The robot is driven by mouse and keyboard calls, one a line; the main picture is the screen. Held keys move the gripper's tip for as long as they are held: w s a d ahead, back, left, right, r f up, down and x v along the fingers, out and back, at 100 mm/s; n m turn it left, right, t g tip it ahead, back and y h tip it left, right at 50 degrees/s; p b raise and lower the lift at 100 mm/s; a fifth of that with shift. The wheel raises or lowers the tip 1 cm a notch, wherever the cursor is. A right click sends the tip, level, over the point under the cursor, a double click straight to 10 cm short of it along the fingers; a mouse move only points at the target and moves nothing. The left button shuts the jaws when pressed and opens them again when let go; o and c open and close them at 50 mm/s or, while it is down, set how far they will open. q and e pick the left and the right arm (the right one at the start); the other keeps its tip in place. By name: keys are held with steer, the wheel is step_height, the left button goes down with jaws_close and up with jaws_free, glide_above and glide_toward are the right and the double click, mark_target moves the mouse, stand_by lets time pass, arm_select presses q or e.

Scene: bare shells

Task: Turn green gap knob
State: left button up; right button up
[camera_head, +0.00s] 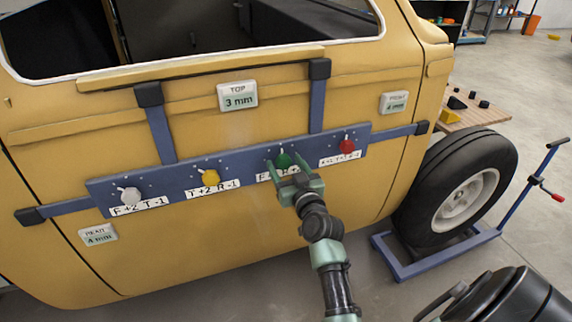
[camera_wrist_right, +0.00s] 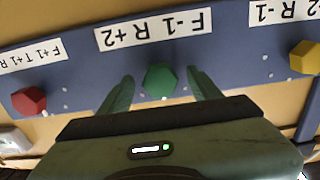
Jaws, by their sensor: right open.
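The green knob (camera_head: 283,159) is on the blue bar (camera_head: 233,167) fixed across the yellow car door, third from the left. My right gripper (camera_head: 290,176) is at it, its fingers open. In the right wrist view the green knob (camera_wrist_right: 160,80) sits between the two fingertips (camera_wrist_right: 160,85), with a small gap on each side. Its white label (camera_wrist_right: 154,29) reads F-1 R+2, upside down in that view; the gripper partly hides it in the head view. My left gripper is not in view.
A white knob (camera_head: 131,196) and a yellow knob (camera_head: 210,177) are left of the green one, a red knob (camera_head: 347,147) right. Gauges read TOP 3 mm (camera_head: 237,96), FRONT (camera_head: 394,102) and REAR 4 mm (camera_head: 98,234). A wheel (camera_head: 462,190) stands right of the door.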

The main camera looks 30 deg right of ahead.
steer(key=c, duration=1.4)
steer(key=shift+o, duration=0.2)
steer(key=shift+m, duration=0.3)
steer(key=m+p, duration=0.2)
steer(key=m, duration=0.2)
steer(key=shift+p, duration=0.3)
steer(key=shift+m+p, duration=0.55)
steer(key=shift+m, duration=1.45)
steer(key=shift+f, duration=0.1)
steer(key=o, duration=1.4)
steer(key=shift+c, duration=0.2)
